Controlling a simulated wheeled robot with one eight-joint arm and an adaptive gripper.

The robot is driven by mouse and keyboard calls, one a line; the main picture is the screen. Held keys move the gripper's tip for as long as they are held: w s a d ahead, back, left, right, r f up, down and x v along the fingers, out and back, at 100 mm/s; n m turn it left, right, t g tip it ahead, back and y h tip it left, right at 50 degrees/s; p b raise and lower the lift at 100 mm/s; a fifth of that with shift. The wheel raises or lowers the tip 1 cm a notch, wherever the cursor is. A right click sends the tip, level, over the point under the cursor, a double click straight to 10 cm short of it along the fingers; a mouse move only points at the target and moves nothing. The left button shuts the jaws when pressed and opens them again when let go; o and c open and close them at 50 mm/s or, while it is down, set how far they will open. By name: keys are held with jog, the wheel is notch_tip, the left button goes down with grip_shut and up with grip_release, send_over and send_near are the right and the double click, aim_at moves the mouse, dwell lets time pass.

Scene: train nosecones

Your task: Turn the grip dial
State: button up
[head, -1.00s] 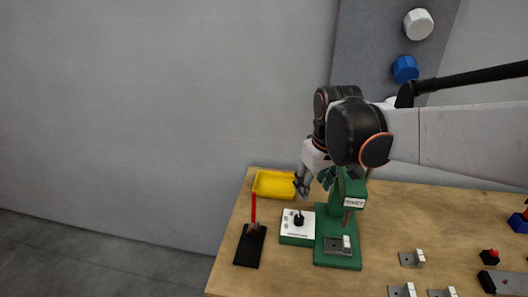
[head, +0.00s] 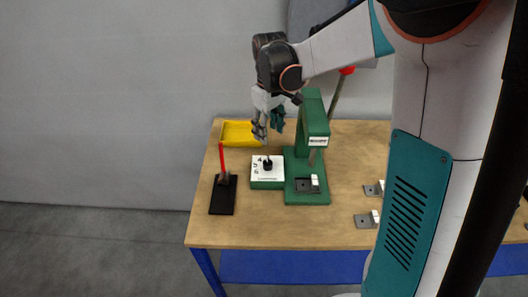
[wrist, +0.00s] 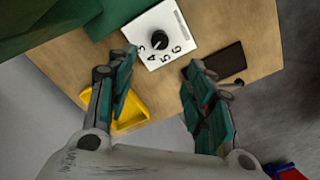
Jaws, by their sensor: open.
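The grip dial is a black knob (head: 267,165) on a white-topped green box (head: 268,184) beside the green press. In the wrist view the knob (wrist: 159,41) sits on the white face (wrist: 168,54), with numbers such as 3, 4, 5 and 6 around it. My gripper (head: 268,134) is above and behind the box in the head view. Its fingers (wrist: 160,95) are spread wide and empty. The knob lies beyond the fingertips, apart from them.
The green press (head: 308,152) stands right of the dial box. A yellow tray (head: 238,133) is at the back left. A black plate (head: 223,197) with a red-handled brush (head: 222,160) lies left. Small metal brackets (head: 366,220) lie to the right. Bare wood (head: 270,228) is free in front.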

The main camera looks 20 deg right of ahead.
aim_at(268, 162)
notch_tip(268, 162, down, 14)
jog(key=b, duration=0.3)
jog(key=shift+c, duration=0.6)
jog(key=c, duration=1)
